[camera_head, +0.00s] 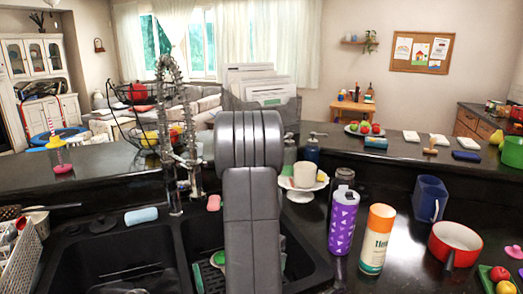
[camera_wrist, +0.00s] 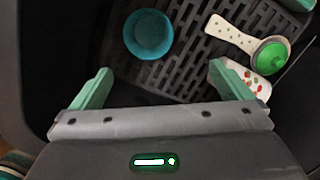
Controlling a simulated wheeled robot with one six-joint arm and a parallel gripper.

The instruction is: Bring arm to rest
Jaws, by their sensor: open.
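My gripper (camera_wrist: 155,92) shows in the wrist view with its two green fingers wide apart and nothing between them. It points down at a double sink. A teal cup (camera_wrist: 148,34) stands on a dark slatted rack (camera_wrist: 205,65) in the basin, ahead of the fingers and apart from them. In the head view my grey arm rises in front of the black double sink (camera_head: 85,272) and hides part of its right basin. My gripper is hidden behind the arm there.
A tall faucet (camera_head: 167,120) stands left of my arm. A purple bottle (camera_head: 342,220), a white-orange bottle (camera_head: 377,240), a blue pitcher (camera_head: 429,198) and a red pot (camera_head: 455,243) stand right.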

